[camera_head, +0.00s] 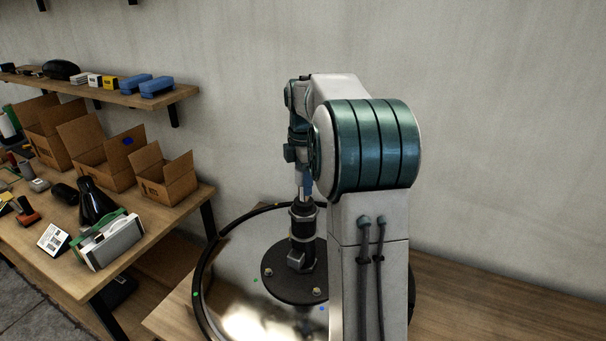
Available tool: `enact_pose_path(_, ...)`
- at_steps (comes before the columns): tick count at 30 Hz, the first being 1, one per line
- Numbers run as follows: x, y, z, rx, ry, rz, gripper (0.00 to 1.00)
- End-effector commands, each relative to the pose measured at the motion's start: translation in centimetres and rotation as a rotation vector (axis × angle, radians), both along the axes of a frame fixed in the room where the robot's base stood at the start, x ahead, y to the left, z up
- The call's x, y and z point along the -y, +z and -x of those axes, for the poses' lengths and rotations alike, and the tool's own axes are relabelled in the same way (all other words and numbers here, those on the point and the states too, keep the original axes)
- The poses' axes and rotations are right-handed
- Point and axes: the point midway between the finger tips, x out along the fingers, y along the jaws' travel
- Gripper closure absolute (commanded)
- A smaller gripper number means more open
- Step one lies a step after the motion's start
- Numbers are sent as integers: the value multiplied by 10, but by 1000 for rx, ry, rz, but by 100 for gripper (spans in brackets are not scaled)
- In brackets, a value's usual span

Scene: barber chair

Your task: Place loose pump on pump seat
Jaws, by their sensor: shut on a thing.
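The pump (303,222) is a dark upright cylinder with a silver stem on top and a small block low on its side. It stands over a dark round plate (284,289) with bolts, at the middle of a shiny round metal base (234,290). I cannot tell whether pump and plate are one piece, or whether the pump touches the seat. My gripper (306,188) is at the pump's top, small and partly hidden by my arm, and is shut on the pump. My arm hides the right side of the base.
The base has a black rim (207,262) and lies on a wooden top (470,295). A workbench (85,267) at the left holds cardboard boxes (164,180), a black bottle (95,203) and tools. A wall shelf (180,95) is above it. Free room lies at the right.

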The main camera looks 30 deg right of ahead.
Motion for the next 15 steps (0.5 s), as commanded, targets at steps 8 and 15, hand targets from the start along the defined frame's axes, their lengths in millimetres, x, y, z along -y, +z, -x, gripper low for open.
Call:
enact_pose_path(8,0,4,-1,12,0,3,100)
enact_pose_path(15,0,-2,0,0,0,0,38)
